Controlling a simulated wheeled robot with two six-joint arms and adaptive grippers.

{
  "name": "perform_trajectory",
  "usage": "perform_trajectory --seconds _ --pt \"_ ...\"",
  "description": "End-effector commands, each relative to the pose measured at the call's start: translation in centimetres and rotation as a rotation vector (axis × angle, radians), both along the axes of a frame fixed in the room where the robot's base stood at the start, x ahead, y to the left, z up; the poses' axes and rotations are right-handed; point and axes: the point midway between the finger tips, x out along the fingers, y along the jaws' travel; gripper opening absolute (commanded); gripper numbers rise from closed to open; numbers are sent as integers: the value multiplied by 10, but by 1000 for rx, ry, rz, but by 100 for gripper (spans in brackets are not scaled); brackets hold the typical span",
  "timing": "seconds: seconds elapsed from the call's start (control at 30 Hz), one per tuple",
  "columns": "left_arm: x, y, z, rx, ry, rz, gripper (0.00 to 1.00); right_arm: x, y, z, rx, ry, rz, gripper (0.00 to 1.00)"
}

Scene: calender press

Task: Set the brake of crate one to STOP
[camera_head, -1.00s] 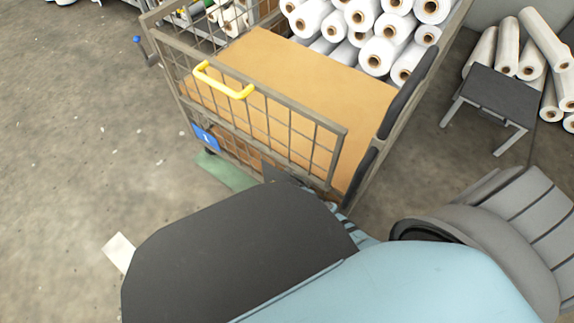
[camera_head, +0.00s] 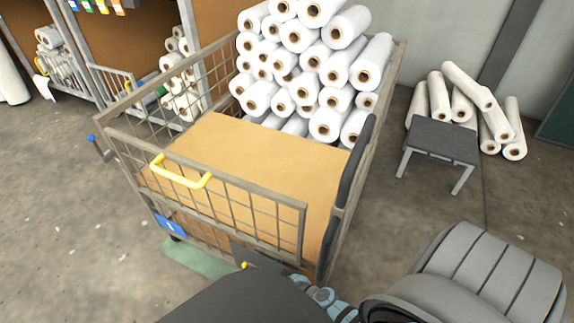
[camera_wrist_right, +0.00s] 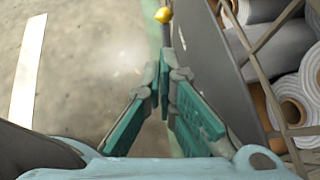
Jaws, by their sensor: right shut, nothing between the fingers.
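Crate one is a wire-mesh cart (camera_head: 205,205) with a blue number 1 label (camera_head: 168,226) and a yellow handle (camera_head: 180,175) on its near side. A small yellow knob (camera_head: 244,266) shows beside a dark grey plate (camera_head: 262,262) low on that side. The knob (camera_wrist_right: 163,14) is also at the top of the right wrist view, beyond the fingertips and apart from them. My right gripper (camera_wrist_right: 165,75) is shut and empty, beside the grey plate. Any STOP marking cannot be read. My left gripper is out of view.
White rolls (camera_head: 305,75) are stacked in the crate behind a brown board (camera_head: 250,165). A lever with a blue knob (camera_head: 92,139) stands at its left. A green floor patch (camera_head: 198,258) lies under the near edge. A dark stool (camera_head: 440,142) and more rolls are at right.

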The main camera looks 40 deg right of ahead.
Motion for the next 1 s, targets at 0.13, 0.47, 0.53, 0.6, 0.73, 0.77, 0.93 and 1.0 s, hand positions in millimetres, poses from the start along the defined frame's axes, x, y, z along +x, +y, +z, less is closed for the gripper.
perform_trajectory --seconds 0.13,0.47,0.53,0.6,0.73,0.77,0.93,1.0 --pt "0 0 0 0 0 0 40 -34 -10 0 -1 2 1 0" --pt "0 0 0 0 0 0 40 -66 -19 1 -1 -1 1 0" --pt "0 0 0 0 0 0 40 -66 -19 1 -1 -1 1 0" --pt "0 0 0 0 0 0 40 -66 -19 1 -1 -1 1 0" --pt "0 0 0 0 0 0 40 -66 -19 1 -1 -1 1 0" --pt "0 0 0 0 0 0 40 -66 -19 0 -1 -1 1 0" --pt "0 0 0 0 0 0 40 -66 -19 0 -1 -1 1 0" --pt "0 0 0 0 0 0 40 -66 -19 0 -1 -1 1 0"
